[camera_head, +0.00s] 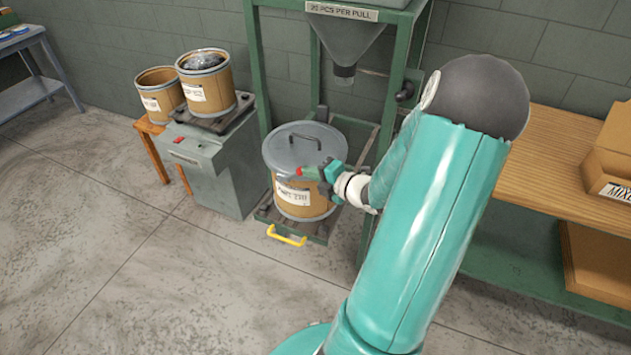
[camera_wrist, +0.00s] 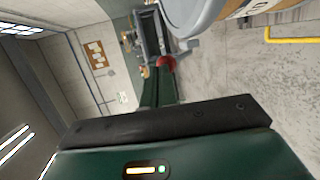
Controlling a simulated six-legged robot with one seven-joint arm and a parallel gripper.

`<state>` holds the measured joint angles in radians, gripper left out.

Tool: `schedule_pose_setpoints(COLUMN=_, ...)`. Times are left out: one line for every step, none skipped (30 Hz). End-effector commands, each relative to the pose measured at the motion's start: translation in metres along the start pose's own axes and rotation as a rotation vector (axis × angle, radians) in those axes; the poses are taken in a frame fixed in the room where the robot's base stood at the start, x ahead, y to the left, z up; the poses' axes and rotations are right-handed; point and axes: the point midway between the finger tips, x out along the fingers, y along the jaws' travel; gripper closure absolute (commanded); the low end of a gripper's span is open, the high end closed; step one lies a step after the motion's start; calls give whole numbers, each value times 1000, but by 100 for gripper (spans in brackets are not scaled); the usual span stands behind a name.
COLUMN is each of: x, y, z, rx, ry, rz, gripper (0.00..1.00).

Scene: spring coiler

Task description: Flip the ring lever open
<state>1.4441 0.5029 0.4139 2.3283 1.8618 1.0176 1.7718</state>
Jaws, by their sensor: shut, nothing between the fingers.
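A tan fibre drum (camera_head: 292,207) with a grey lid (camera_head: 300,143) and a loop handle on top stands on a low platform under the green frame. A grey rim runs round its top; I cannot make out the ring lever. My gripper (camera_head: 302,173) is shut and empty, at the drum's front right near the rim, and covers part of its side and label. In the wrist view my gripper's red tip (camera_wrist: 166,63) is just beside the drum's grey rim (camera_wrist: 185,15). Whether it touches the rim I cannot tell.
A yellow handle (camera_head: 286,236) sticks out at the front of the platform. A grey machine (camera_head: 210,165) with an open drum (camera_head: 207,85) stands to the left. The hopper (camera_head: 345,50) hangs above. A wooden bench (camera_head: 560,165) is at right. The floor at left front is clear.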

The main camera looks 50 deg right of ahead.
Motion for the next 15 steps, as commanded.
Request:
schedule_pose_setpoints(x=3, y=8, z=-2, rx=-21, ry=3, rz=-35, gripper=100)
schedule_pose_setpoints(x=5, y=11, z=-2, rx=-27, ry=3, rz=-58, gripper=100)
schedule_pose_setpoints(x=6, y=14, z=-3, rx=-36, ry=3, rz=-89, gripper=100)
schedule_pose_setpoints(x=8, y=17, z=-4, rx=-44, ry=4, rz=-113, gripper=100)
schedule_pose_setpoints(x=10, y=20, z=-5, rx=-51, ry=3, rz=-137, gripper=100)
schedule_pose_setpoints(x=13, y=24, z=-6, rx=-61, ry=3, rz=-171, gripper=100)
schedule_pose_setpoints(x=15, y=27, z=-7, rx=-69, ry=4, rz=-198, gripper=100)
schedule_pose_setpoints(x=17, y=30, z=-8, rx=-78, ry=4, rz=-225, gripper=100)
schedule_pose_setpoints(x=20, y=34, z=-9, rx=-88, ry=4, rz=-261, gripper=100)
schedule_pose_setpoints(x=23, y=37, z=-9, rx=-96, ry=2, rz=-288, gripper=100)
schedule_pose_setpoints(x=25, y=40, z=-10, rx=-103, ry=4, rz=-315, gripper=100)
schedule_pose_setpoints(x=29, y=43, z=-12, rx=-115, ry=3, rz=-350, gripper=100)
schedule_pose_setpoints(x=31, y=44, z=-13, rx=-114, ry=4, rz=-363, gripper=100)
schedule_pose_setpoints(x=33, y=45, z=-13, rx=-108, ry=3, rz=-360, gripper=100)
schedule_pose_setpoints(x=36, y=48, z=-14, rx=-107, ry=4, rz=-358, gripper=100)
